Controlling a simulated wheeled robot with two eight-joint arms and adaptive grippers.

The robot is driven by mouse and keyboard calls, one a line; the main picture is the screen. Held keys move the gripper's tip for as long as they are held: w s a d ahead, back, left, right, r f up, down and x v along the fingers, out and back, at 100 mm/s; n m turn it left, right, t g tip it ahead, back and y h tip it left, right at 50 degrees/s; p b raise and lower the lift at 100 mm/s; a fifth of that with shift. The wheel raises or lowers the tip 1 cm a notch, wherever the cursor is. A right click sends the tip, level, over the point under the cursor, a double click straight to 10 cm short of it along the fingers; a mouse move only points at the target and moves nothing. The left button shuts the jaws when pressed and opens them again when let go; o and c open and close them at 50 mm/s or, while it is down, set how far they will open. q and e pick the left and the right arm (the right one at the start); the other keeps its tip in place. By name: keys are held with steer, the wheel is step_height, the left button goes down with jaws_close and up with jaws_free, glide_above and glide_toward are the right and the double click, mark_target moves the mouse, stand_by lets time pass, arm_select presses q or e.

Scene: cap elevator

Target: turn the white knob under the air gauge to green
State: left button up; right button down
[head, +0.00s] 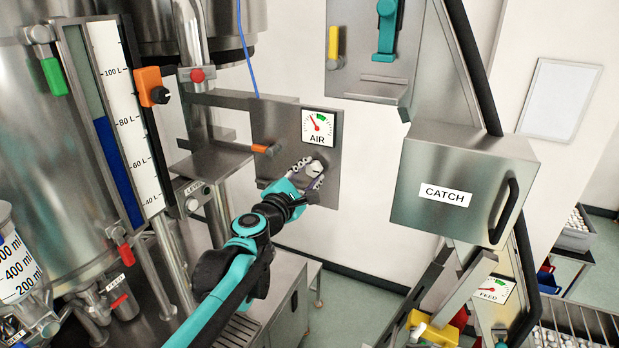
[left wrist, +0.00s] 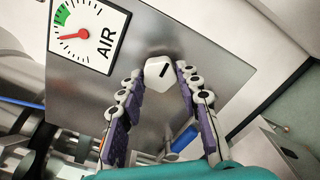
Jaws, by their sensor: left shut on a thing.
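The white knob (head: 315,168) sits low on a grey metal panel (head: 265,122), under the AIR gauge (head: 319,127). In the left wrist view the knob (left wrist: 160,75) is a rounded white block with a dark slot mark, between the fingertips. The gauge also shows there (left wrist: 88,34); its red needle lies outside the green band. My left gripper (head: 309,174) reaches the panel from below and is shut on the knob, one finger on each side. In the left wrist view its purple-padded fingers (left wrist: 158,84) flank the knob. My right gripper does not show.
An orange-tipped lever (head: 265,149) sticks out left of the knob. A steel CATCH box (head: 462,185) stands to the right. A tank with a level scale (head: 127,105) and pipes fill the left. A FEED gauge (head: 495,290) is at lower right.

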arm_select(q)
steer(key=m+b, duration=0.1)
steer(key=m, duration=0.5)
steer(key=shift+m, duration=0.3)
stand_by(0.4)
steer(key=o, duration=1.2)
steer(key=shift+c, duration=0.2)
steer(key=v, duration=1.2)
